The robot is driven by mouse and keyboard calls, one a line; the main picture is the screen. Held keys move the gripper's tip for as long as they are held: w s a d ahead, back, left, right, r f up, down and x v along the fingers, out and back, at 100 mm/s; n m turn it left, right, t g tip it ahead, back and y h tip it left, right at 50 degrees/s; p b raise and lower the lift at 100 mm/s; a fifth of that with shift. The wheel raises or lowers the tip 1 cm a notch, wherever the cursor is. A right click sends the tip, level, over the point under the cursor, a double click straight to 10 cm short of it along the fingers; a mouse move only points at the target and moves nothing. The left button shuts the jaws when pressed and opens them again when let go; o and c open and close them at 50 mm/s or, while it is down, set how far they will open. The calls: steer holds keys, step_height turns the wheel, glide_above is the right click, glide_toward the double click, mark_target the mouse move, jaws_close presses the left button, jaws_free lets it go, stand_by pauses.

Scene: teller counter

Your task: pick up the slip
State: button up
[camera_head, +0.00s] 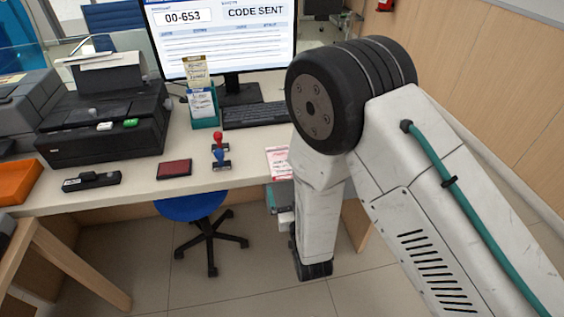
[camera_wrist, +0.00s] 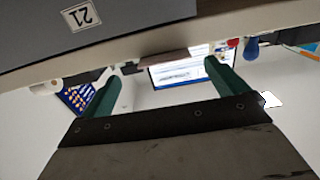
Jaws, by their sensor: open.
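A white slip with red print (camera_head: 279,163) lies near the front edge of the counter in the head view, just left of my arm, which may cover part of it. I cannot make out this slip in the wrist view. White paper (camera_head: 108,60) also stands up from the black printer. My gripper shows in the wrist view (camera_wrist: 164,70), its two green fingers spread apart with nothing seen between them. In the head view my arm hides most of the gripper, so its distance to the slip is unclear.
A blue chair (camera_head: 190,205) stands below. A grey surface labelled 21 (camera_wrist: 130,18) is close in the wrist view.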

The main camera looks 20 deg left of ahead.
mark_target(286, 179)
steer(key=x, duration=0.4)
steer(key=shift+w+a+r, duration=0.1)
steer(key=shift+w+a, duration=0.15)
steer(key=shift+a, duration=0.15)
steer(key=c, duration=1)
steer(key=shift+c, duration=0.2)
steer(key=shift+r, duration=0.1)
